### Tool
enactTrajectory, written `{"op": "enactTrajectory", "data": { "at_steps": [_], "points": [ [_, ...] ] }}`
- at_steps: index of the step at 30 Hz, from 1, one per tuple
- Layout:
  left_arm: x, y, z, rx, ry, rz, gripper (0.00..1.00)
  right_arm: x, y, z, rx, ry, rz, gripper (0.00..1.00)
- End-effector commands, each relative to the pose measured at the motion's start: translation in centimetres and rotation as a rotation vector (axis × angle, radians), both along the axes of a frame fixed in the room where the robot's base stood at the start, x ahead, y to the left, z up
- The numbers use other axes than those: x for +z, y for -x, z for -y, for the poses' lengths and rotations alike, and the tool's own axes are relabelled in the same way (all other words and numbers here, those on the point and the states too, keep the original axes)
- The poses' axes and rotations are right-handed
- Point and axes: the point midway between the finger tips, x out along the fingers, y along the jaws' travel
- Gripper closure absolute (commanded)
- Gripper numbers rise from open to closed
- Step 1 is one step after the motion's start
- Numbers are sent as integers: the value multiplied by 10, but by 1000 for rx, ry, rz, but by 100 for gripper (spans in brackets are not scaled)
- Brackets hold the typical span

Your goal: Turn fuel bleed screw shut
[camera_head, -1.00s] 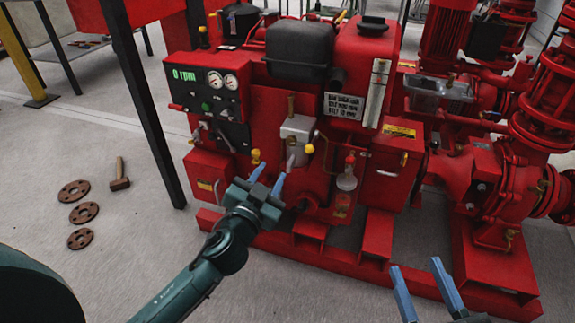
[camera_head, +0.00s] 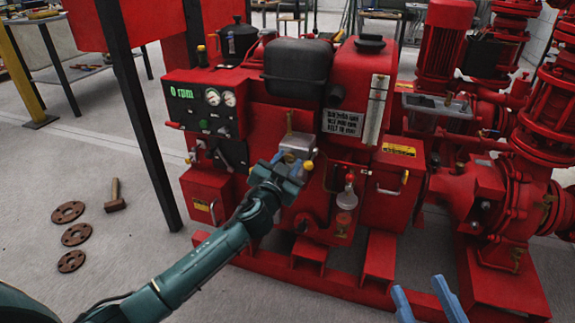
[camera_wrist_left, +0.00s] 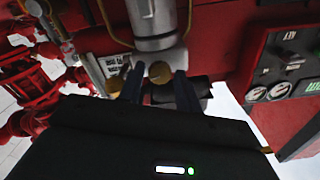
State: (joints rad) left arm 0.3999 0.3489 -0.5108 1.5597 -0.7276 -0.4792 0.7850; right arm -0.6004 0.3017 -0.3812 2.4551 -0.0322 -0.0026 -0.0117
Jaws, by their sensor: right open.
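In the left wrist view a round brass screw head (camera_wrist_left: 160,72), which looks like the fuel bleed screw, sits on a grey metal housing (camera_wrist_left: 155,20). The two dark fingers of my left gripper (camera_wrist_left: 159,85) stand on either side of it, apart, with narrow gaps; contact is not clear. In the head view my left gripper (camera_head: 281,164) is in front of the grey filter housing (camera_head: 299,142) on the red engine and hides the screw. My right gripper (camera_head: 430,302) is open and empty at the bottom edge, away from the engine.
The red pumpset carries a gauge panel (camera_head: 205,105) reading 0 rpm, a yellow knob (camera_head: 309,165) beside the left gripper, and a clear bowl (camera_head: 347,198).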

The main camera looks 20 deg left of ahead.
Motion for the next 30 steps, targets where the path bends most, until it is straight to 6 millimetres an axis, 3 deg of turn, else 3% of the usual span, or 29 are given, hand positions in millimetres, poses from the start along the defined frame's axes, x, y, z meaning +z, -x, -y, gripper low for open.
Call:
{"op": "enactTrajectory", "data": {
  "at_steps": [10,22,30],
  "points": [
    [0,-4,1,-1,1,0,66,7,0,-1,6,-10,13,57],
    [0,-4,1,-1,0,0,98,6,1,-1,10,-5,14,57],
    [0,-4,1,-1,-28,0,98,3,1,-2,9,1,7,57]
  ]
}}
